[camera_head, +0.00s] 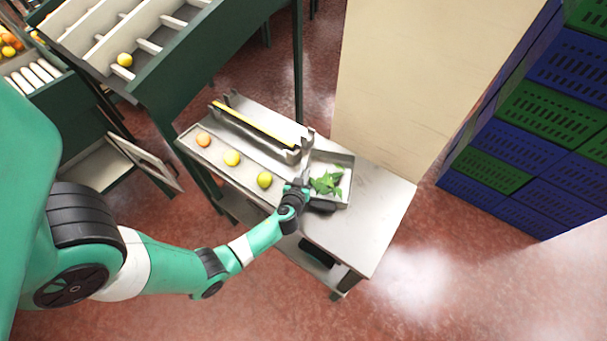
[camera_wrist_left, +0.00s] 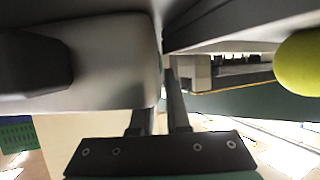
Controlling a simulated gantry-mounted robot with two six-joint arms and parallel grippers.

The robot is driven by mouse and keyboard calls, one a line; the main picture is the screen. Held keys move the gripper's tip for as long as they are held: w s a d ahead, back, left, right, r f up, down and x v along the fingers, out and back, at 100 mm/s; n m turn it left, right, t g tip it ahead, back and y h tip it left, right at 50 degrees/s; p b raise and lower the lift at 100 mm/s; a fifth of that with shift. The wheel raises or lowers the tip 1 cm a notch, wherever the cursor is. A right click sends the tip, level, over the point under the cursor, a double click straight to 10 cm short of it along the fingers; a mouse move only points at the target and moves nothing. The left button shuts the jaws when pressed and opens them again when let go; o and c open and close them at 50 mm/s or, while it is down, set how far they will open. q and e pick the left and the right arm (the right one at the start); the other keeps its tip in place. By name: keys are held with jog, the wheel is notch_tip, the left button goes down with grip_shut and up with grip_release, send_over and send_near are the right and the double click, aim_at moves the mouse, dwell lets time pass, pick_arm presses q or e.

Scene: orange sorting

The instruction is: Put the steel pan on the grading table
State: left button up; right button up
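The steel pan (camera_head: 348,168) is a shallow grey tray with green leaves (camera_head: 326,183) in it. In the head view it is at the middle of the pale steel table (camera_head: 385,208); I cannot tell whether it rests on the top or is slightly raised. My left gripper (camera_head: 301,187) is at the pan's left side. In the left wrist view, the two dark fingers (camera_wrist_left: 160,112) stand a small gap apart beside a large grey surface, which hides one fingertip. Whether they grip the rim is hidden. My right gripper is not in view.
A long tray (camera_head: 218,165) holding an orange fruit (camera_head: 203,139) and two yellow ones is left of the pan. A yellow-striped rail (camera_head: 252,122) runs behind it. A pale panel (camera_head: 415,80) and stacked crates (camera_head: 522,150) stand beyond. The table's right end is clear.

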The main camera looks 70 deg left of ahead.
pick_arm(q)
jog(key=shift+o, duration=1.3)
jog(key=shift+r, duration=0.1)
jog(key=p+v, duration=0.1)
jog(key=v, duration=0.9)
jog(key=shift+w, duration=0.1)
jog(key=shift+s+d+r+p, duration=0.35)
jog(key=shift+d+p, duration=0.2)
jog(key=shift+p, duration=0.1)
jog(key=shift+s+d, duration=0.15)
jog(key=shift+d, duration=0.15)
